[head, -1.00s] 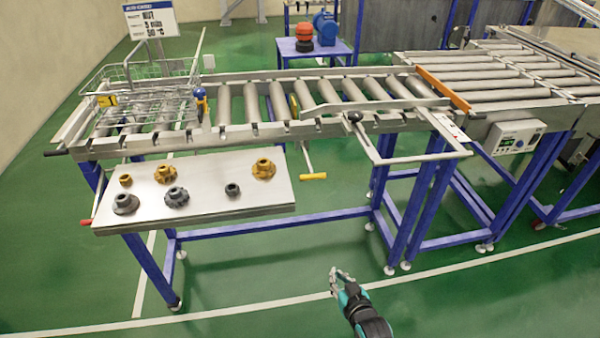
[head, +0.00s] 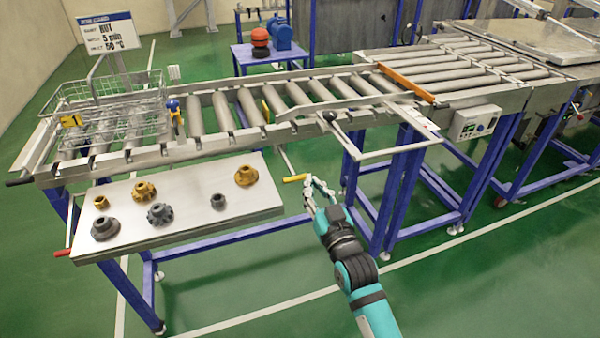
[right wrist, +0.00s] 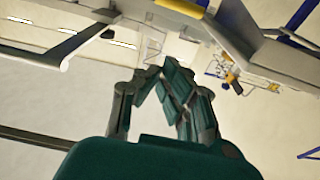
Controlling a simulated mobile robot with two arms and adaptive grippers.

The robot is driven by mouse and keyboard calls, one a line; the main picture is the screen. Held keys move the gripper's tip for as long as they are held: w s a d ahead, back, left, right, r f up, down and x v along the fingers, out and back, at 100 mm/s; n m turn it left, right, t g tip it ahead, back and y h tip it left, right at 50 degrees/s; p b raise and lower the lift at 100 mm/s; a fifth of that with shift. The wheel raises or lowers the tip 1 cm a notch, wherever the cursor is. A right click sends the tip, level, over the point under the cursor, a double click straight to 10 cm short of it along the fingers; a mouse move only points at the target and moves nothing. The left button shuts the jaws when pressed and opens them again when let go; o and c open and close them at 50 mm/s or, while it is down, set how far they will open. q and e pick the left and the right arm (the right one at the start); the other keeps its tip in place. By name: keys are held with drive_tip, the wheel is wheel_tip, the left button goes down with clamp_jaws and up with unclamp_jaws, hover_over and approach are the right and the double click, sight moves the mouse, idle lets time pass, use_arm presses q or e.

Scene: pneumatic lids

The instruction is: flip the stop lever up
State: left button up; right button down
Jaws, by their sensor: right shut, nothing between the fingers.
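A lever with a yellow handle (head: 294,178) hangs below the roller conveyor in the head view, and looks like the stop lever. A yellow bar (right wrist: 180,6) at the top edge of the right wrist view may be the same handle. My right gripper (head: 314,190) is just right of the yellow handle in the head view, with a small visible gap. Its fingers (right wrist: 163,78) are closed together and empty in the right wrist view. My left gripper is not in view.
The conveyor frame (head: 230,147) and a grey bar frame with a black-knobbed lever (head: 329,116) stand above my gripper. A steel shelf (head: 180,222) with several gears is to the left. Blue legs (head: 385,185) stand at the right. The floor in front is clear.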

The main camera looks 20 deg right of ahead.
drive_tip(key=r+p, duration=0.1)
drive_tip(key=r, duration=0.1)
hover_over(299, 178)
drive_tip(key=shift+f, duration=0.2)
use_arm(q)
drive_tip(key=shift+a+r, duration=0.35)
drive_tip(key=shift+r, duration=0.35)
use_arm(e)
drive_tip(key=shift+s+f, duration=0.2)
drive_tip(key=shift+f, duration=0.5)
drive_tip(key=shift+s+f, duration=0.2)
drive_tip(key=shift+f, duration=0.55)
drive_tip(key=shift+s+f, duration=0.2)
drive_tip(key=shift+f, duration=0.5)
use_arm(q)
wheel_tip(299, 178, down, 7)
drive_tip(key=b, duration=0.7)
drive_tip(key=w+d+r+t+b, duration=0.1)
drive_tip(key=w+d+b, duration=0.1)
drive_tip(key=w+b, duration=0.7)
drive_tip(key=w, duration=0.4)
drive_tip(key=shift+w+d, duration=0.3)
use_arm(e)
wheel_tip(299, 178, down, 7)
drive_tip(key=t, duration=0.4)
drive_tip(key=shift+a+t, duration=0.15)
drive_tip(key=shift+t, duration=0.15)
